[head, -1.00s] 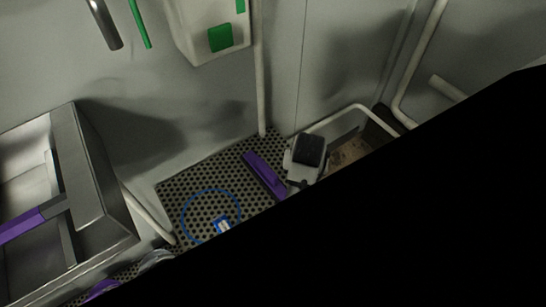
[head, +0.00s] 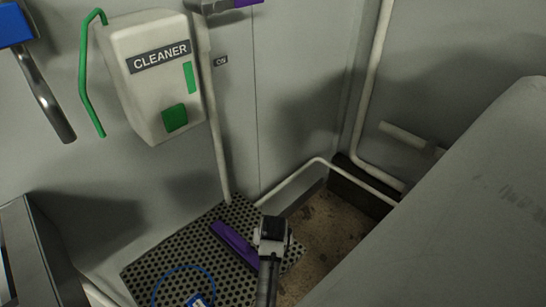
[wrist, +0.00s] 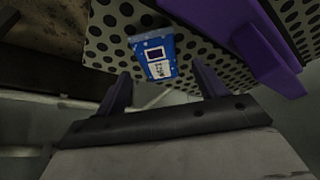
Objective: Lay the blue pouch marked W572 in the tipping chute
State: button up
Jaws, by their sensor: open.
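A blue pouch (wrist: 155,55) with a white label and dark square shows in the wrist view, on the perforated platform. Its marking is too small to read. In the head view a blue item with a white label (head: 197,300), perhaps the same pouch, is cut by the bottom edge, by a thin blue ring. My gripper (wrist: 162,84) is open and empty; its two dark fingers point towards the pouch, apart from it. In the head view my wrist (head: 272,236) is over the platform. I cannot pick out the tipping chute with certainty.
The perforated platform (head: 165,262) carries a purple bar (head: 236,246), also large in the wrist view (wrist: 255,40). A metal box (head: 38,255) stands at the left edge. A cleaner dispenser (head: 155,85) hangs on the wall. A pale rail (head: 290,180) borders a brown floor pit (head: 330,228).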

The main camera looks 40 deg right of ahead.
jog(key=shift+x, duration=1.15)
jog(key=c, duration=1.2)
jog(key=shift+o, duration=0.2)
notch_tip(320, 180, up, 20)
